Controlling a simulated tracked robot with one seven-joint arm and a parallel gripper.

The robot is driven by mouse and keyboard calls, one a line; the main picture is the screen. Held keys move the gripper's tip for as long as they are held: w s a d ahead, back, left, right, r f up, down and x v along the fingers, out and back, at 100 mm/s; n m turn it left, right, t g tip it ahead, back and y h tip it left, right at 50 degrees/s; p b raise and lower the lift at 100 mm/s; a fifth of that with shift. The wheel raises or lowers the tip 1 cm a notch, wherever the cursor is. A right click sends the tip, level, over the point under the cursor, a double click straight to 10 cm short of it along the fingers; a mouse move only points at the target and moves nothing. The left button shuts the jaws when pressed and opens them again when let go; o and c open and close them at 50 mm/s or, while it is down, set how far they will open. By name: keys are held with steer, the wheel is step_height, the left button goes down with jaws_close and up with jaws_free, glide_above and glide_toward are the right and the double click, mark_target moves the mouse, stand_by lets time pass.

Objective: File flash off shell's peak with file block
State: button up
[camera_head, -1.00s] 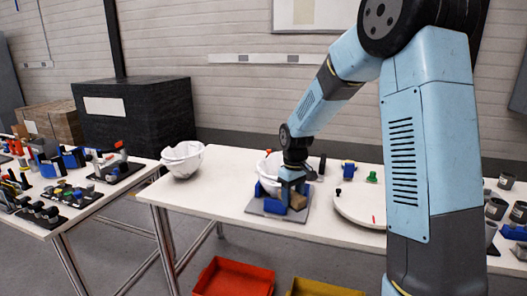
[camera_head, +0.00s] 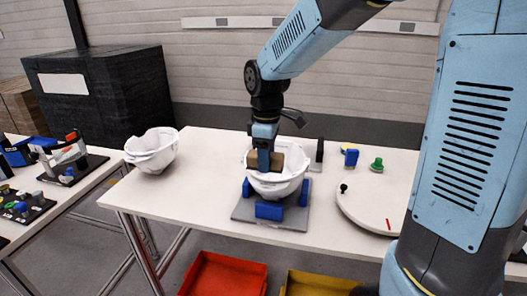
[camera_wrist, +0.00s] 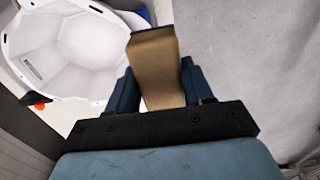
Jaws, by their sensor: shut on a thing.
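A white helmet shell (camera_head: 277,188) sits open side up between blue blocks (camera_head: 269,210) on a grey plate (camera_head: 243,209) on the table. My gripper (camera_head: 264,160) is shut on a tan file block (camera_head: 294,160) above the shell's near-left part. In the wrist view the file block (camera_wrist: 155,65) stands between my two dark blue fingers (camera_wrist: 162,88). The shell's hollow inside (camera_wrist: 80,42) shows to its left there, and the block's edge overlaps the shell's rim. I cannot tell whether the block touches the shell. The peak is not clearly made out.
A second white shell (camera_head: 152,150) stands on the table's left. A round white disc (camera_head: 370,205), a green piece (camera_head: 376,165) and a blue piece (camera_head: 351,157) are at right. A red bin (camera_head: 228,276) and a yellow bin (camera_head: 315,284) are below. The table is clear between the shells.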

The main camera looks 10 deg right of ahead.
stand_by(0.3)
step_height(320, 180, down, 6)
stand_by(0.7)
steer(key=shift+f, duration=1)
stand_by(0.8)
steer(key=shift+d, duration=0.1)
steer(key=shift+w+a, duration=0.25)
steer(key=shift+a, duration=0.75)
stand_by(0.5)
steer(key=shift+d, duration=0.1)
